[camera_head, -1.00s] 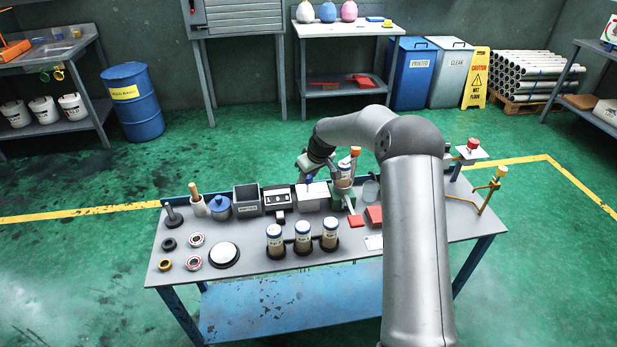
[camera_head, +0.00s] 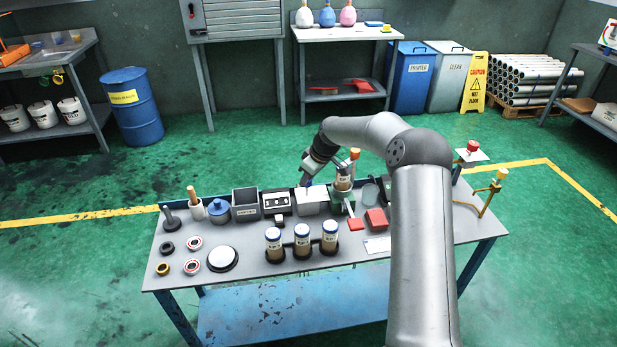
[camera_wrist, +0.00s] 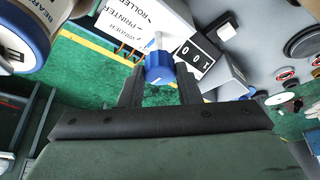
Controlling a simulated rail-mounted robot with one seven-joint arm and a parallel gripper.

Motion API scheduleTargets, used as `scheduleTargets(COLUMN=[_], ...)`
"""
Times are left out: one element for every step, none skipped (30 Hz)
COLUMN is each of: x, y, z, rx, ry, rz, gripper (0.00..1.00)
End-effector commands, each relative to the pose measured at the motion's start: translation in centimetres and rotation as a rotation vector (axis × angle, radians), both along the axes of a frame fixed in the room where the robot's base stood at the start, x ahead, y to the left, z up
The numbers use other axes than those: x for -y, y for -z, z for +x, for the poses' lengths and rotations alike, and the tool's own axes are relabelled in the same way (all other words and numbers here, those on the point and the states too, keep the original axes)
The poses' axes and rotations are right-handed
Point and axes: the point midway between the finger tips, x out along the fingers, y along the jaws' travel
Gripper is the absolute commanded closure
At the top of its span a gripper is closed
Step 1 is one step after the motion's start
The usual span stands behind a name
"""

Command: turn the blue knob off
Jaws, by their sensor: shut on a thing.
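The blue knob (camera_wrist: 158,68) has a pale pointer mark and shows between my gripper's two dark fingers in the wrist view. My gripper (camera_wrist: 160,88) is shut on it. In the head view my gripper (camera_head: 306,181) is above the white roller printer box (camera_head: 312,203) and hides most of the knob. The printer's labelled white face (camera_wrist: 145,25) is beside the knob in the wrist view.
A black counter with white digits (camera_head: 277,201) stands left of the printer. A green stand holding a labelled jar (camera_head: 343,182) is close on the right. Red blocks (camera_head: 376,219) and several capped jars (camera_head: 302,240) occupy the bench front.

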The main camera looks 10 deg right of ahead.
Motion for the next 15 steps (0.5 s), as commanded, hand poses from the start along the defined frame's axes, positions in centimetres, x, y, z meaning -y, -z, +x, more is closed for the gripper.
scheduleTargets(x=[0.02,0.02,0.02,0.02,0.02,0.02,0.01,0.01,0.01,0.0,0.01,0.01,0.03,0.06,0.13], y=[0.09,0.09,0.09,0.09,0.08,0.07,0.07,0.07,0.06,0.05,0.04,0.02,-0.04,-0.13,-0.36], z=[-0.05,-0.05,-0.05,-0.05,-0.04,-0.05,-0.04,-0.03,-0.04,-0.03,-0.03,-0.02,-0.03,-0.05,-0.09], rx=[-0.002,-0.002,-0.002,-0.002,-0.002,-0.002,-0.001,-0.001,-0.001,-0.001,-0.001,-0.001,-0.001,0.0,0.001], ry=[-0.001,-0.001,-0.001,-0.001,-0.001,0.0,0.0,0.0,0.0,0.0,0.0,0.0,0.0,0.0,0.0], rz=[-0.001,-0.001,-0.001,-0.001,-0.001,-0.001,-0.001,-0.001,-0.001,-0.001,-0.001,-0.001,-0.001,-0.001,-0.001], gripper=[0.93,0.93,0.59,0.5,0.48,0.48,0.48,0.48,0.48,0.48,0.48,0.48,0.48,0.48,0.48])
